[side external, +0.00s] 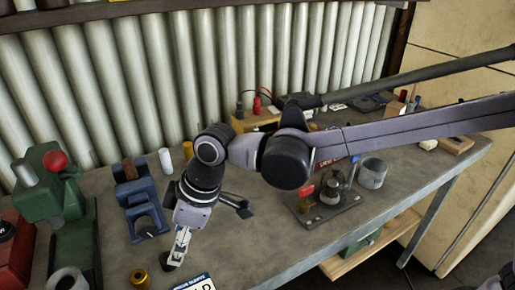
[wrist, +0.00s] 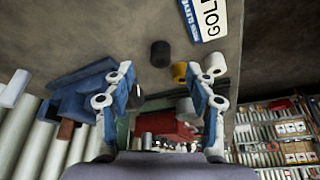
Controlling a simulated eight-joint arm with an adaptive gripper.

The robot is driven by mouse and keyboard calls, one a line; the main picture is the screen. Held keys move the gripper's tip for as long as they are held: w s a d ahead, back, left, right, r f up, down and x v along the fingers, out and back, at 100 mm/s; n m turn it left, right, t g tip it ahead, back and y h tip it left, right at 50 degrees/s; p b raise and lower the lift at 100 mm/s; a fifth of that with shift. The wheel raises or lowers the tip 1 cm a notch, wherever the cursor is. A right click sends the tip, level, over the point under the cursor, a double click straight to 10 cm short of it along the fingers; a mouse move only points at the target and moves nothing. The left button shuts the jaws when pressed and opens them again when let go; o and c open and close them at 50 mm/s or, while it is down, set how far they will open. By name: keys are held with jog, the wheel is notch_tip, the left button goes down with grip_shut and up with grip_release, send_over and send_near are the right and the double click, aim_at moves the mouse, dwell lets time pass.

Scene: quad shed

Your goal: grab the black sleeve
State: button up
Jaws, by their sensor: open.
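The black sleeve (wrist: 160,53) is a short dark cylinder on the grey bench, seen in the wrist view just beyond and between my fingertips. My gripper (wrist: 160,75) is open, with a blue-padded finger on each side and nothing between them. In the side view my gripper (side external: 176,254) points down close to the bench. A dark shape (side external: 167,264) at its tip there looks like the black sleeve, partly hidden by the finger. I cannot tell whether they touch.
A brass sleeve (wrist: 180,72) stands close to the black one, beside my right finger in the wrist view. A grey cylinder (wrist: 185,107) and a label card (wrist: 207,18) are nearby. A blue vice (side external: 143,205) and a green machine (side external: 52,190) stand to the left.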

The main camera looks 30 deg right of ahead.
jog(key=shift+a+x, duration=0.15)
jog(key=shift+x, duration=1.5)
jog(key=shift+a+x, duration=0.15)
jog(key=shift+x, duration=1.45)
jog(key=shift+w+r, duration=0.1)
jog(key=c, duration=1)
